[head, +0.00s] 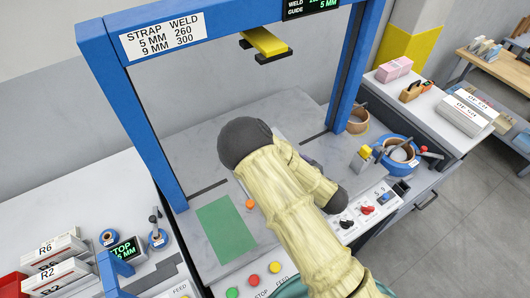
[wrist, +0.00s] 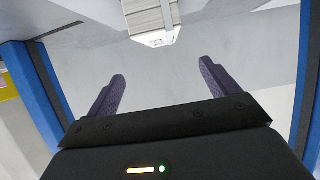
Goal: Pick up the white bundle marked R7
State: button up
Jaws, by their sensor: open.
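A white bundle (wrist: 152,22) of stacked sheets is at the top centre of the wrist view, beyond my fingertips. Its end carries a small label too blurred to read, so I cannot tell if it is R7. My gripper (wrist: 162,72) is open, with nothing between its two dark purple fingers, and stays apart from the bundle. In the head view my arm covers the middle of the strapping machine's grey bed (head: 190,150) and mostly hides my gripper. No R7 mark is readable there.
The machine's blue frame (head: 140,130) stands around my arm, with a yellow strap head (head: 264,40) above. White bundles marked R6 (head: 52,248) and R2 (head: 55,275) lie at the lower left. More white bundles (head: 462,112) lie on the right-hand counter. A control panel (head: 360,212) is at the front.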

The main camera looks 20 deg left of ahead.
jog(key=p+x, duration=0.1)
jog(key=x, duration=0.6)
jog(key=shift+w+a+p, duration=0.3)
jog(key=shift+p, duration=0.1)
jog(key=shift+f, duration=0.1)
jog(key=shift+w+a+f+p, duration=0.15)
jog(key=shift+w+a+p, duration=0.15)
jog(key=shift+a+p, duration=0.25)
jog(key=shift+p+x, duration=0.65)
jog(key=shift+x, duration=1.3)
jog(key=shift+s+f, duration=0.1)
jog(key=c, duration=1.8)
grip_shut()
